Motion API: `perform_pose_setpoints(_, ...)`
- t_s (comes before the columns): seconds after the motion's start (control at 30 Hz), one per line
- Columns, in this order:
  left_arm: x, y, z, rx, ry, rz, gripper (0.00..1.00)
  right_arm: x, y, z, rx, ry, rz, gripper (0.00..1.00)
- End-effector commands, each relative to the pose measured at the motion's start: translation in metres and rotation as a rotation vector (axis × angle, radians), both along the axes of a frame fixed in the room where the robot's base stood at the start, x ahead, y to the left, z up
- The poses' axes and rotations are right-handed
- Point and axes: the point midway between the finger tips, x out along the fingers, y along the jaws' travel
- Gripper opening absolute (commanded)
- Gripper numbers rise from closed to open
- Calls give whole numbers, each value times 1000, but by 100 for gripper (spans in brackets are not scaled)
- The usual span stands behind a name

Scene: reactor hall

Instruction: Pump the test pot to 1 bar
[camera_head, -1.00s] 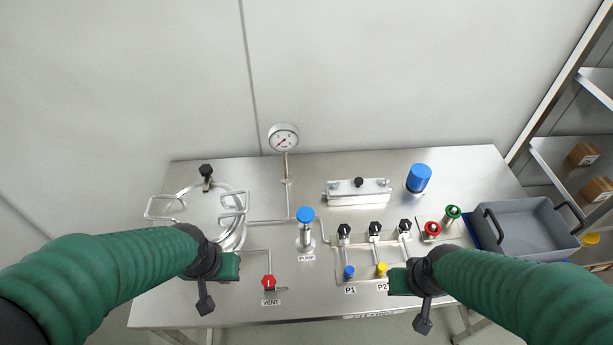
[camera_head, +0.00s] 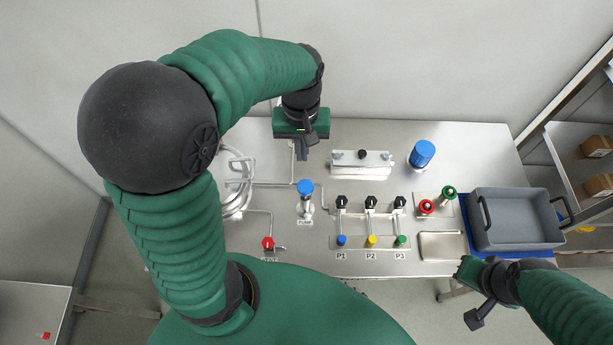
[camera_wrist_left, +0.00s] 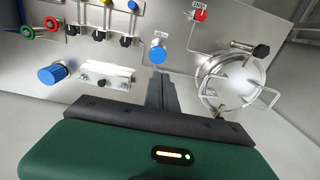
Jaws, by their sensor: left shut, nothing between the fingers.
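The pump (camera_head: 305,188) has a blue round knob and stands upright on the steel bench, left of the middle. It also shows in the left wrist view (camera_wrist_left: 158,54). The test pot (camera_head: 234,185) is a steel vessel with handles, partly hidden by my left arm; the left wrist view shows it with its clamp (camera_wrist_left: 231,80). The red vent valve (camera_head: 268,243) sits below the pump to the left. My left gripper (camera_head: 303,152) is shut and empty, above the bench behind the pump, apart from it. The gauge is hidden behind my left arm. My right gripper (camera_head: 468,285) is off the bench's front right; its jaws are unclear.
Valves labelled P1, P2 and P3 (camera_head: 371,241) stand right of the pump. A clamped block (camera_head: 361,164), a blue cap (camera_head: 422,153), red and green knobs (camera_head: 449,192) and a grey tray (camera_head: 514,240) are further right. The bench between block and pump is clear.

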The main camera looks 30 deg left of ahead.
Motion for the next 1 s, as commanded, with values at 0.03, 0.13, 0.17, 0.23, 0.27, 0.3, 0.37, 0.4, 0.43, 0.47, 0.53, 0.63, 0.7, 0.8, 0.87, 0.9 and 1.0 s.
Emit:
perform_pose_setpoints(0.03,0,-1,-3,0,2,-1,0,0,0,1,0,0,0,0)
perform_pose_setpoints(0.13,-1,-1,-17,0,6,-1,0,0,0,4,0,0,0,0)
perform_pose_setpoints(0.17,-1,-1,-22,1,6,0,0,0,0,6,0,0,0,0)
perform_pose_setpoints(0.23,-1,-2,-37,2,7,-1,0,0,0,8,0,-1,0,0)
perform_pose_setpoints(0.27,-2,-2,-43,1,9,-1,0,0,0,9,0,-1,0,0)
perform_pose_setpoints(0.3,-2,-2,-52,1,8,-1,0,0,0,11,0,-1,0,0)
perform_pose_setpoints(0.37,-2,-2,-66,1,8,-2,0,0,0,13,0,-1,-1,0)
perform_pose_setpoints(0.4,-3,-1,-74,0,7,-1,0,0,0,14,0,-1,-1,0)
perform_pose_setpoints(0.43,-2,-1,-81,0,6,-1,0,0,0,15,0,-1,-1,0)
perform_pose_setpoints(0.47,-2,-1,-88,0,6,-1,0,0,0,16,0,-1,-1,0)
perform_pose_setpoints(0.53,-3,-1,-102,0,6,-1,0,0,0,18,0,-1,-1,0)
perform_pose_setpoints(0.63,-2,-1,-119,0,4,0,0,0,0,23,0,-1,-1,0)
perform_pose_setpoints(0.7,-1,0,-127,0,4,-2,0,0,0,25,0,-1,-1,0)
perform_pose_setpoints(0.8,0,-1,-135,0,1,-1,0,0,0,25,0,-1,-1,0)
perform_pose_setpoints(0.87,0,-1,-137,1,-1,-1,0,0,0,25,0,-1,0,0)
perform_pose_setpoints(0.9,0,-1,-138,1,-1,-1,0,0,0,25,0,-1,0,0)
perform_pose_setpoints(1.0,0,-1,-138,1,-2,-2,0,0,0,25,0,-1,0,0)
